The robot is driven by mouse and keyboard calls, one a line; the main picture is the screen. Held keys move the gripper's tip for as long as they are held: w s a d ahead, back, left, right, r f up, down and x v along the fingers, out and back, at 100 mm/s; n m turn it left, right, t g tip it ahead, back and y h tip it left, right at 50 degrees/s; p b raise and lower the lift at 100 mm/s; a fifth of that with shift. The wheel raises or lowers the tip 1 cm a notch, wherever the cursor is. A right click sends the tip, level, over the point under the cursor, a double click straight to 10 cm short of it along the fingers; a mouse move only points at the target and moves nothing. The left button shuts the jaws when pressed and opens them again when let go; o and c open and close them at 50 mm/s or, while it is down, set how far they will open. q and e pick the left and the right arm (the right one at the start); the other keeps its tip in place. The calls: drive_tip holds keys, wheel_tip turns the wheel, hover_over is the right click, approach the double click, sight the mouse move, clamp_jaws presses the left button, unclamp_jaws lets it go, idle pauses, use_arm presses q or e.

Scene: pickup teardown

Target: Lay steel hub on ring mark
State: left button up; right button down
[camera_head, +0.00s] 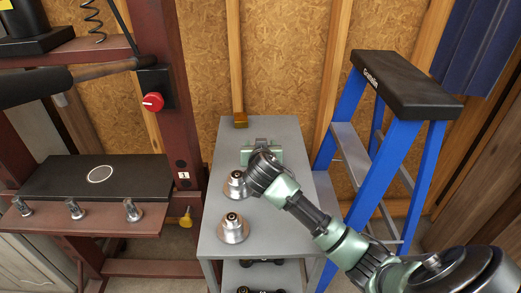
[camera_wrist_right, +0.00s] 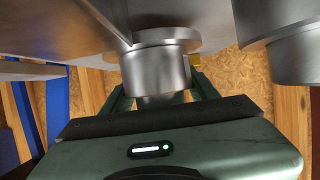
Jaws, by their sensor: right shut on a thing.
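My right arm reaches in from the lower right, and its gripper (camera_head: 264,150) is over the back part of the grey cart top. In the right wrist view this gripper (camera_wrist_right: 155,98) is shut on the neck of a steel hub (camera_wrist_right: 155,68). In the head view I cannot make out the held hub behind the wrist. Another hub (camera_head: 236,184) stands on the cart just left of the wrist, and one more (camera_head: 233,229) stands nearer. A hub (camera_wrist_right: 290,50) also shows at the wrist view's right. The white ring mark (camera_head: 100,174) is on a black plate at the left, clear. My left gripper is not in view.
The grey cart (camera_head: 285,225) stands mid-view. A blue stepladder (camera_head: 405,85) is close on its right. Left, a dark red frame (camera_head: 160,85) with a red knob (camera_head: 153,102) rises beside the black plate (camera_head: 50,178). Several metal fittings (camera_head: 75,208) line the ledge before the plate.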

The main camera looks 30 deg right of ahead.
drive_tip(key=shift+f, duration=0.6)
drive_tip(key=shift+f, duration=0.1)
drive_tip(key=shift+c, duration=2.1)
unclamp_jaws()
drive_tip(key=shift+f, duration=0.2)
